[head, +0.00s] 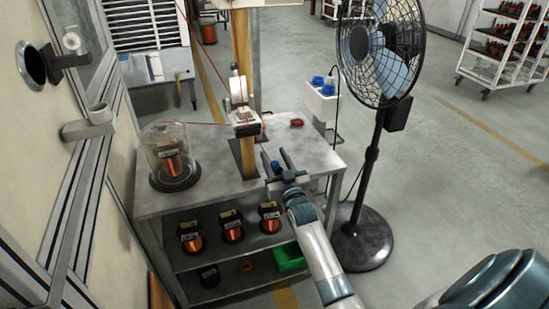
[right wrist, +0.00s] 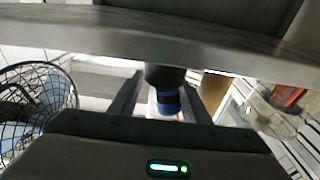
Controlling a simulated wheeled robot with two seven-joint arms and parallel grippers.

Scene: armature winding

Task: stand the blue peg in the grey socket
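The blue peg (head: 275,165) is at the front right of the grey table, between the fingers of my right gripper (head: 277,163). In the right wrist view the blue peg (right wrist: 168,103) shows below a dark round part, between the fingertips of my right gripper (right wrist: 164,98). Gaps show on both sides of it, so the fingers are open around it and not closed on it. A grey cup-like holder (head: 100,115) on a bracket at the left wall looks like the grey socket, though I cannot be sure. My left gripper is not in view.
On the grey table (head: 215,191) stand a glass dome (head: 162,143) over a spool, a wooden post (head: 242,70) and a white winding device (head: 244,118). A fan (head: 375,60) stands to the right. Spools and a green bin (head: 289,257) are on the lower shelves.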

